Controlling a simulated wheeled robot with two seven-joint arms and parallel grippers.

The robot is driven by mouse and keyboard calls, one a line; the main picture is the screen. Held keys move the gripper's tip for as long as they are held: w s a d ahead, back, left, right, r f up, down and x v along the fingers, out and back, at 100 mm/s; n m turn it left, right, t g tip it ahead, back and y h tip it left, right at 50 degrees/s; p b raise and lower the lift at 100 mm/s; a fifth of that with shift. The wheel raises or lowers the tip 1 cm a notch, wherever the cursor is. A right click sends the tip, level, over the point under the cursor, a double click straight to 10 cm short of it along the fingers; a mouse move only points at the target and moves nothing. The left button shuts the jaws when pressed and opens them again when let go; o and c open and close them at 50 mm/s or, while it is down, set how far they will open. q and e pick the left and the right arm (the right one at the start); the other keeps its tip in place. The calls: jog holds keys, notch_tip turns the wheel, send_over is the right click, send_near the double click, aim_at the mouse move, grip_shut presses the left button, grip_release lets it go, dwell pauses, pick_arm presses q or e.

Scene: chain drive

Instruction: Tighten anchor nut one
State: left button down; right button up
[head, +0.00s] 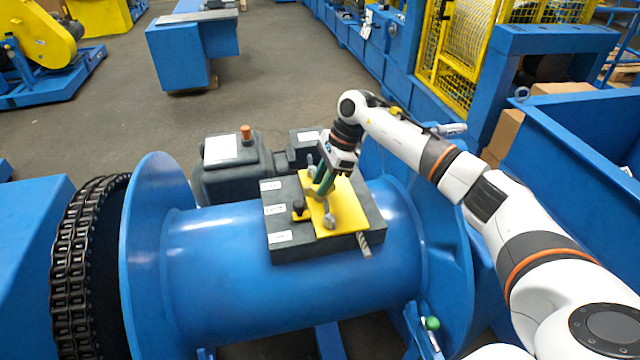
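A yellow plate (345,205) lies on a dark grey block with white labels (290,222), on top of the blue drum (215,265). A silver nut-like piece (329,222) stands at the plate's near part. Another small metal piece (310,168) shows at its far left edge. I cannot tell which is anchor nut one. My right gripper (325,185) points down over the plate, just behind the near silver piece. A dark green part shows at its fingers; I cannot tell whether it is a held tool or the fingers themselves. My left gripper is out of view.
A dark housing with an orange cap (246,132) is behind the drum. A heavy chain (75,270) runs at the left.

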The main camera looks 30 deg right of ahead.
jog(key=shift+x, duration=0.9)
jog(key=shift+c, duration=0.3)
jog(key=c, duration=0.6)
jog(key=shift+m, duration=0.3)
jog(key=shift+r, duration=0.1)
jog(key=o, duration=0.7)
jog(key=shift+c, duration=0.2)
